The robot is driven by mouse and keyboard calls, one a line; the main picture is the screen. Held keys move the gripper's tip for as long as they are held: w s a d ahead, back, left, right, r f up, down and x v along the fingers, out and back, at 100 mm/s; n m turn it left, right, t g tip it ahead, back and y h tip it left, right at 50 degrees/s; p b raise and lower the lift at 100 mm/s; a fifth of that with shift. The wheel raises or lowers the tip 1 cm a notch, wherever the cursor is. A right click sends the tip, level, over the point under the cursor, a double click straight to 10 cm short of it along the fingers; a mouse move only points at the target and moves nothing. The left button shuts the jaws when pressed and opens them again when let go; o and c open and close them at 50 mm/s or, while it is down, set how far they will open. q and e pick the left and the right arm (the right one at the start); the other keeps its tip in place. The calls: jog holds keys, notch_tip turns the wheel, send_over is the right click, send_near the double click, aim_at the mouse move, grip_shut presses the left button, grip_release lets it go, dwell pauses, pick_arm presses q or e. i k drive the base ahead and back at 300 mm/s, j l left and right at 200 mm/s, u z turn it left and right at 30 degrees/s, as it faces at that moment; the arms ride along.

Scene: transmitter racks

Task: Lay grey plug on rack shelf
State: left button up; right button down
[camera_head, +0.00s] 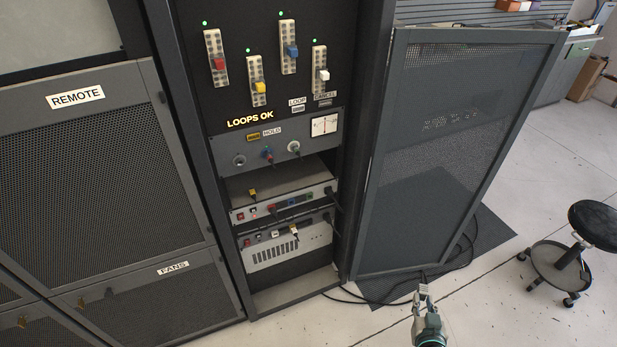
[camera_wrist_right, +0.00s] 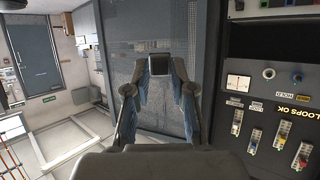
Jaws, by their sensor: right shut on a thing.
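My right gripper (camera_head: 423,291) is at the bottom of the head view, in front of the open mesh door and right of the rack. In the right wrist view its fingers (camera_wrist_right: 160,72) are shut on a small dark grey block, the grey plug (camera_wrist_right: 160,63). In the head view the plug is too small to make out clearly. The rack shelf (camera_head: 285,181) is the open bay below the HOLD panel, up and left of my gripper and well apart from it. My left gripper is not in view.
The mesh door (camera_head: 450,160) stands open on the rack's right side. Black cables (camera_head: 400,296) lie on the floor below it. A round black stool (camera_head: 595,224) stands at the right. Units with plugged leads fill the rack (camera_head: 290,255) below the shelf.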

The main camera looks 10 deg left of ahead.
aim_at(295, 175)
jog(key=i+j+u, duration=0.1)
jog(key=i+u, duration=0.75)
jog(key=k, duration=0.05)
